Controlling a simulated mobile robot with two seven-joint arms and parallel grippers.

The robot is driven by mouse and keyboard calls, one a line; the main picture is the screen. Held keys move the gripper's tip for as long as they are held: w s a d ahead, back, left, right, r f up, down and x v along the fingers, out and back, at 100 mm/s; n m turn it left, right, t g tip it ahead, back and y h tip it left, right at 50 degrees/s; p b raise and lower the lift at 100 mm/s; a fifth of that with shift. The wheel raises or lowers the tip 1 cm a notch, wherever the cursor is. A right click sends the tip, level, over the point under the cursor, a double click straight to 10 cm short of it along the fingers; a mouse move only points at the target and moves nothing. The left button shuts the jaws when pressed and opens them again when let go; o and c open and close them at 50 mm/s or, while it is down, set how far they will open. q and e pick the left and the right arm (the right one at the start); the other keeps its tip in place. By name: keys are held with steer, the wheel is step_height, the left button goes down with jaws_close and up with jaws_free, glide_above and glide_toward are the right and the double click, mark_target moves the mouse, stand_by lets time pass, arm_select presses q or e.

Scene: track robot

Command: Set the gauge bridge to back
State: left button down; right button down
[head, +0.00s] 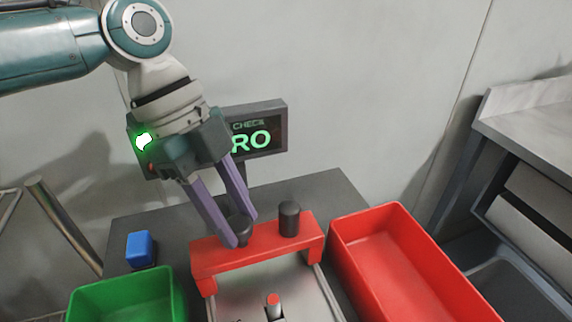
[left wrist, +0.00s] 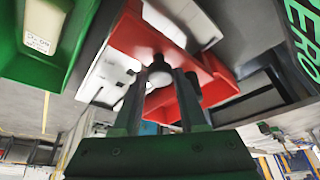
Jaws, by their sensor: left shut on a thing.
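The gauge bridge (head: 265,251) is a red bar with two legs, standing across the far part of a grey bed with side rails. Two dark knobs rise from it; the right knob (head: 289,218) is free. My left gripper (head: 238,238) reaches down from above and is shut on the left knob (head: 243,228), which its fingers partly hide. In the left wrist view the knob (left wrist: 160,74) shows between the fingers, with the red bridge (left wrist: 134,38) around it. My right gripper is not in view.
A green bin (head: 125,290) and a blue block (head: 140,248) are at left; a red bin (head: 405,265) is at right. A red-topped post (head: 273,300) stands on the bed. A display (head: 262,132), partly hidden, shows "CHECK" and "RO" behind. A sink counter (head: 525,100) is far right.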

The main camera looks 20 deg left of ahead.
arm_select(q)
steer(key=shift+w+a+b, duration=0.35)
steer(key=shift+w+a, duration=0.05)
steer(key=shift+w, duration=0.15)
steer(key=shift+c, duration=2.2)
jaws_free()
steer(key=shift+w, duration=0.1)
steer(key=v, duration=1)
